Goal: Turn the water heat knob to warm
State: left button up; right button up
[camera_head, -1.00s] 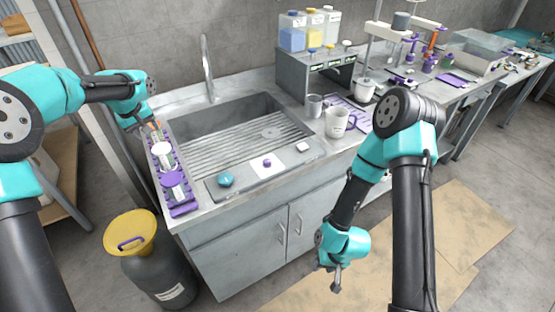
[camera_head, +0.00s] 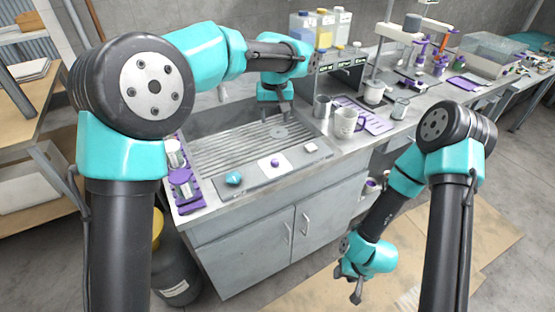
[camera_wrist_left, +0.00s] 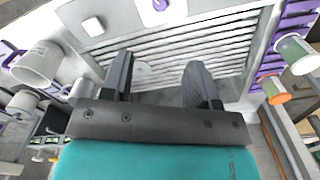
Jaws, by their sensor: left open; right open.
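I cannot tell for certain which control is the water heat knob. On the sink's front ledge are a teal knob (camera_head: 234,179), a purple knob (camera_head: 275,163) on a white plate and a white square piece (camera_head: 311,148). The purple knob (camera_wrist_left: 160,4) and the white piece (camera_wrist_left: 93,27) also show at the top of the left wrist view. My left gripper (camera_head: 282,112) is open and empty above the right part of the sink, apart from these controls. Its fingers (camera_wrist_left: 160,82) stand wide apart over the ribbed basin. My right gripper (camera_head: 352,287) is open and empty, low in front of the cabinet.
A grey dispenser (camera_head: 327,84) with small displays and bottles on top stands behind the sink, partly hidden by my left arm. A white mug (camera_head: 345,123) and a grey cup (camera_head: 322,106) stand right of the basin. Purple racks (camera_head: 186,196) line the left edge.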

aim_at(275, 160)
pick_arm(q)
jog(key=shift+f, duration=0.1)
notch_tip(275, 160, down, 17)
jog(key=shift+f, duration=0.15)
dwell(0.6)
jog(key=c, duration=0.9)
